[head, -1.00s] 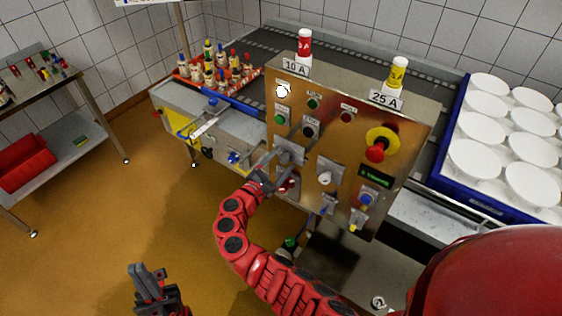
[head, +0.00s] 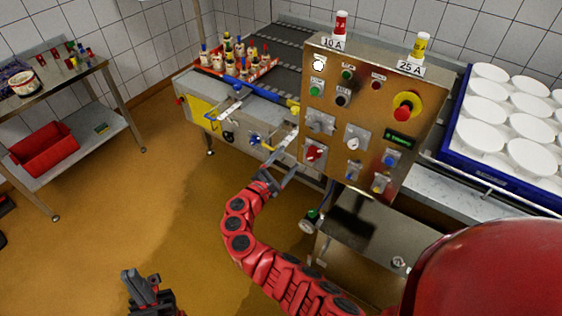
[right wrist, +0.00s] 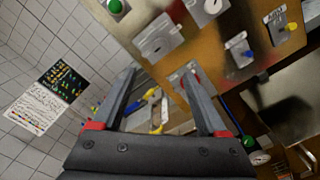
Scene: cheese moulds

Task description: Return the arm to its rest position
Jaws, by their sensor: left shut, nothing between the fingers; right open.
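My right arm, red with dark joints, reaches from the lower right of the head view toward the control panel (head: 365,120). Its gripper (head: 284,160) stands just left of the panel's lower left corner, open and with nothing between the fingers. In the right wrist view the two fingers (right wrist: 165,95) are spread wide, with the panel beyond them. My left gripper (head: 140,283) is at the bottom left of the head view, over the floor, shut and empty.
The panel carries a red-and-yellow stop button (head: 407,106), knobs and switches. A blue tray (head: 465,168) of white moulds is at the right. A red tray (head: 262,71) of bottles stands behind. A metal side table (head: 85,72) with a red bin (head: 44,149) is at the left. Floor between is clear.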

